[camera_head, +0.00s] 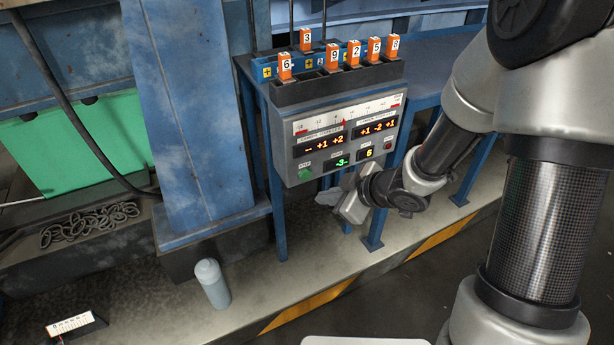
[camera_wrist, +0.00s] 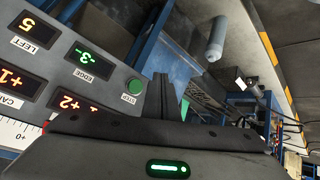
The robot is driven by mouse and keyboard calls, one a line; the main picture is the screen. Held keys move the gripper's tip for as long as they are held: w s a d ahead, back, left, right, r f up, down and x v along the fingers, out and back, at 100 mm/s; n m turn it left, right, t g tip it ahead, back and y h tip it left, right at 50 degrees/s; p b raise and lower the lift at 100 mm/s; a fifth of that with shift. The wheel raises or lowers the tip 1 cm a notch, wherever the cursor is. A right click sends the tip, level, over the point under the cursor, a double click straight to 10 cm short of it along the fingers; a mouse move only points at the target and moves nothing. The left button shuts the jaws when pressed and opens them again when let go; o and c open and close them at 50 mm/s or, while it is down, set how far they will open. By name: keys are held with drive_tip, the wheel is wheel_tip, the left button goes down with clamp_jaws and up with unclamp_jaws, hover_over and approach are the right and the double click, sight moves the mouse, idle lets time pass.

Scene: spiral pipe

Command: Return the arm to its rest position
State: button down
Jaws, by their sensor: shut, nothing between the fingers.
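My arm reaches in from the right in the head view. My gripper (camera_head: 330,199) is in front of the lower part of a grey control box, just below its green button (camera_head: 306,174). Its fingers are together and hold nothing. In the wrist view the closed fingers (camera_wrist: 161,92) point up the picture, right beside the green button (camera_wrist: 133,86) labelled STEP. I cannot tell whether they touch the box. The box face (camera_head: 340,130) shows lit numbers, including -3- and 5 or 6, and a scale at the top.
Orange numbered blocks (camera_head: 334,59) stand on top of the box, which sits on a blue table frame. A pale bottle (camera_head: 212,284) stands on the floor ledge. Metal rings (camera_head: 90,224) lie at the left beside a green panel (camera_head: 76,140). A yellow-black stripe (camera_head: 310,303) edges the ledge.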

drive_tip(key=w+d+r+m+t+h, duration=0.2)
drive_tip(key=d+r+m+t+h, duration=0.3)
drive_tip(key=d+r, duration=0.6)
drive_tip(key=s+d+r+m+g+h, duration=0.3)
drive_tip(key=s+d+r+h, duration=0.1)
drive_tip(key=s+d+r, duration=0.15)
drive_tip(key=s+a+r+m+g+y, duration=0.1)
drive_tip(key=s+a+r+m, duration=0.15)
drive_tip(key=s, duration=0.55)
drive_tip(key=s+a+r+m+g+y, duration=0.1)
drive_tip(key=s+r+m, duration=0.2)
drive_tip(key=s, duration=0.6)
wheel_tip(320, 180, up, 21)
drive_tip(key=p, duration=2.1)
drive_tip(key=shift+a+g+p, duration=0.25)
drive_tip(key=shift+g+p, duration=0.05)
